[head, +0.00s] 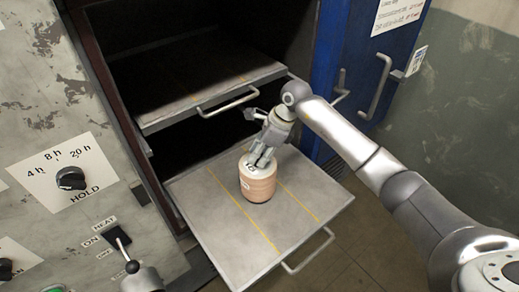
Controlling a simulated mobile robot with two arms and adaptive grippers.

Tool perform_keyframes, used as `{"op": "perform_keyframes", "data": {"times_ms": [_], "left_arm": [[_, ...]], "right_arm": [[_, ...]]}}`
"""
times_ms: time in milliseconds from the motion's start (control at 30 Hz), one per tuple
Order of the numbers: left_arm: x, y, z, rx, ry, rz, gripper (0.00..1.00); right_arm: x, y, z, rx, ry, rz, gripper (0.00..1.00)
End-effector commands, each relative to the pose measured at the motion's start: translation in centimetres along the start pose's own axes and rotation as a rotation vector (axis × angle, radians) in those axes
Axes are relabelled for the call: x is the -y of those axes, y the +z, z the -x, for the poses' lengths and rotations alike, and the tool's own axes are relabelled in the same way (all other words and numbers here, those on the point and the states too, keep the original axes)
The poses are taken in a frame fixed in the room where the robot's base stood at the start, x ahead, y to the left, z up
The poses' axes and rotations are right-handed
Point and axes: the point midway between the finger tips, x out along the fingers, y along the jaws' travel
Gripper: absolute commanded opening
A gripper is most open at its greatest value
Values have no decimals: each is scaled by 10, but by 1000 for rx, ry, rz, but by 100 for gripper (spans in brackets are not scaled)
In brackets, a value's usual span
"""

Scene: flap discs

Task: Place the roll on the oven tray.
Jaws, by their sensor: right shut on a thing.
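The roll (258,187) is a short, pale brown cylinder with a light top. It is upright over the pulled-out lower oven tray (210,212), between two yellow lines, and its base appears to rest on the tray. My right gripper (261,160) reaches down from above and is shut on the top of the roll, hiding part of it. A grey metal piece at the bottom left (142,280) looks like part of my left gripper. Its fingers cannot be made out clearly.
An upper tray (215,95) with a handle sticks out above the lower one. A blue door (355,65) stands open at the right. The control panel (60,110) with knobs and a lever (118,238) is at the left. The lower tray's front is clear.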

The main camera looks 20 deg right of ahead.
Motion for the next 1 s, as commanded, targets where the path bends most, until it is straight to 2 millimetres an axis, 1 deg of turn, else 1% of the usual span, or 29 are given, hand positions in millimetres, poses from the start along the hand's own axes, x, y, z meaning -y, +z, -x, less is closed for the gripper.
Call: {"op": "perform_keyframes", "data": {"times_ms": [33,167,200,333,633,700,733,867,1000], "left_arm": [[0,0,0,0,0,0,34],[0,0,-3,0,0,0,34],[0,0,-2,0,0,0,34],[0,0,-2,0,0,0,34],[0,0,-1,0,0,0,34],[0,0,1,0,0,0,34],[0,0,-1,0,0,0,34],[0,1,-8,0,0,0,34],[0,2,-16,0,-1,0,34]], "right_arm": [[2,3,4,8,-6,2,0],[2,2,1,7,-6,2,0],[0,-1,-1,-1,0,0,33],[0,-1,-1,-1,0,0,49],[0,-1,0,-1,0,0,49],[0,0,2,-1,0,0,49],[1,0,3,-1,-1,0,49],[2,-1,21,0,-5,0,49],[2,-1,52,0,-6,1,49]]}}
